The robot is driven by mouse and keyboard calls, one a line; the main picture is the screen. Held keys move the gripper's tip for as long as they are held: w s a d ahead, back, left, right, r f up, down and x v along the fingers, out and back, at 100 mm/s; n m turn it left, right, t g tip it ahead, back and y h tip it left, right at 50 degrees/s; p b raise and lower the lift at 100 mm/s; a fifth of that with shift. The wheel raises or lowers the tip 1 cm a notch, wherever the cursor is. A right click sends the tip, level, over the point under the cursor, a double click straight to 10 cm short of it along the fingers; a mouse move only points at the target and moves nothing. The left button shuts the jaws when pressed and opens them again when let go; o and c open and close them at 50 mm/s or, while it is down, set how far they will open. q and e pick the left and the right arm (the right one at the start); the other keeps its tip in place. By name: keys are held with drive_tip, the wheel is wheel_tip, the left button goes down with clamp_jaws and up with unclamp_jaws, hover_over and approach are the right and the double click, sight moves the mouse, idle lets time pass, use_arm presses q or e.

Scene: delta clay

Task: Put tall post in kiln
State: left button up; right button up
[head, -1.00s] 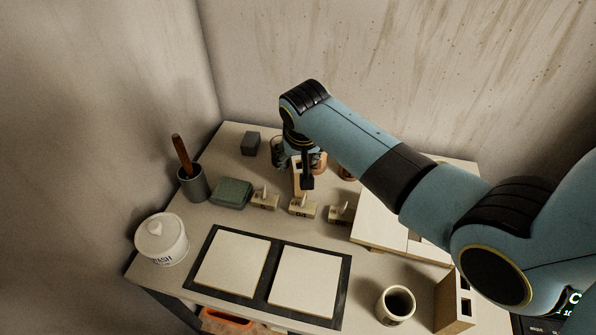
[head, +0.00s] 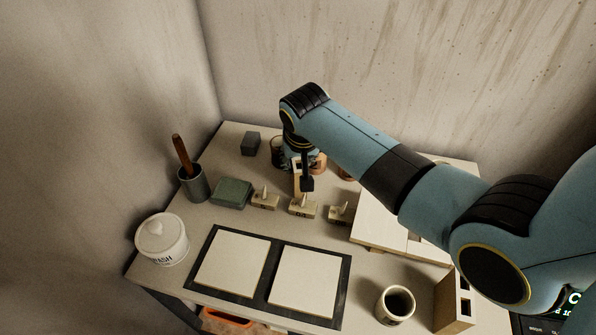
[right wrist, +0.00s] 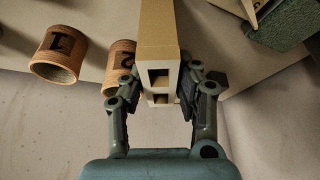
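A tan post with rectangular holes in its end stands between the fingers of my right gripper (right wrist: 158,88) in the right wrist view; I take it as the tall post (right wrist: 158,35). The finger pads appear to press on both its sides. In the head view the right gripper (head: 306,183) is at the back of the table, and a strip of the post (head: 297,168) shows beside a dark finger. The post's lower end is hidden. My left gripper is not in view. No kiln is recognisable in these frames.
Orange-brown cups (right wrist: 59,54) stand beside the post. Small stamped blocks (head: 302,206) sit just in front. Pale boards (head: 380,222), a mug (head: 396,305) and another holed tan block (head: 456,302) are at right. Two white tiles (head: 232,263) lie in front. A wall closes the back.

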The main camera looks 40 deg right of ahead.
clamp_jaws()
drive_tip(key=shift+r, duration=0.1)
